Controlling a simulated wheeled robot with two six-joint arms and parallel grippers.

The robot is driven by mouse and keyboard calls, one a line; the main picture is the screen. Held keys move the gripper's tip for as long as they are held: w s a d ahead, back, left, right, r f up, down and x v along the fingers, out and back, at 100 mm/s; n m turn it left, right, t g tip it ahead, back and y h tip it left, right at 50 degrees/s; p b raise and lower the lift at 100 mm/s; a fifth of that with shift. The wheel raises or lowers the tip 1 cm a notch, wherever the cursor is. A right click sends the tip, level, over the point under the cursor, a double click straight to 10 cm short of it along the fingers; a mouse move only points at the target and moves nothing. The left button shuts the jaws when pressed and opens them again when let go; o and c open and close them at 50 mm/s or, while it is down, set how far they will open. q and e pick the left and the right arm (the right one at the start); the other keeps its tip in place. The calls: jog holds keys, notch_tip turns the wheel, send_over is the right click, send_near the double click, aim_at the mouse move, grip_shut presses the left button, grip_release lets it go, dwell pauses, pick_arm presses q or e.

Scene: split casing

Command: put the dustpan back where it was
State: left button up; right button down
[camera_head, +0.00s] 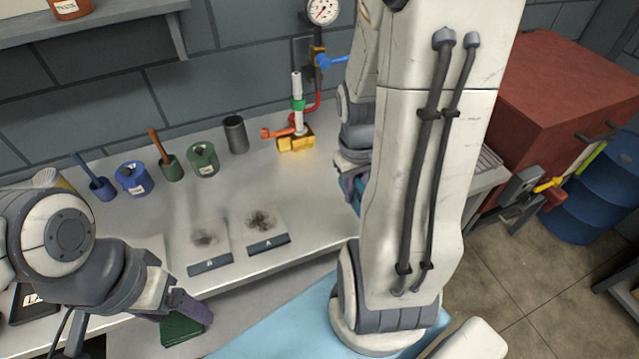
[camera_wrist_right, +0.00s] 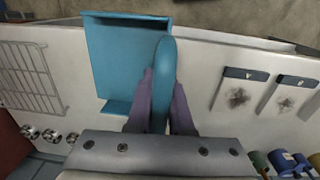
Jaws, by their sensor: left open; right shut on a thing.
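The blue dustpan (camera_wrist_right: 125,62) is in my right gripper (camera_wrist_right: 163,88), whose purple fingers close on the two sides of its handle. In the right wrist view the pan lies to the left of the handle, over the bench near its front edge; I cannot tell whether it touches the bench. In the head view only a teal sliver of the dustpan (camera_head: 347,187) shows, and my right arm hides most of it. My left gripper (camera_head: 186,307) is open at the bench's front edge, beside a dark green object (camera_head: 181,329) that is partly hidden.
Two plates, A (camera_head: 267,241) and B (camera_head: 210,262), with dark smudges lie on the bench (camera_head: 318,205). Cups and handled pots (camera_head: 203,160) line the back wall, beside a valve and gauge (camera_head: 298,140). A wire rack (camera_wrist_right: 30,75) lies on the other side of the dustpan.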

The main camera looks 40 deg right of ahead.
jog(key=w+f, duration=0.2)
jog(key=w, duration=0.2)
jog(key=w+a+f+p, duration=0.1)
jog(key=w+f, duration=0.1)
jog(key=w, duration=0.2)
jog(key=w+a+f, duration=0.1)
jog(key=w+f, duration=0.2)
jog(key=w, duration=0.1)
jog(key=shift+p, duration=0.3)
jog(key=shift+s+f, duration=0.1)
jog(key=shift+f, duration=1.85)
jog(key=c, duration=0.8)
grip_release()
jog(key=r, duration=0.8)
jog(key=a+r, duration=0.1)
jog(key=r, duration=0.3)
jog(key=shift+b, duration=0.35)
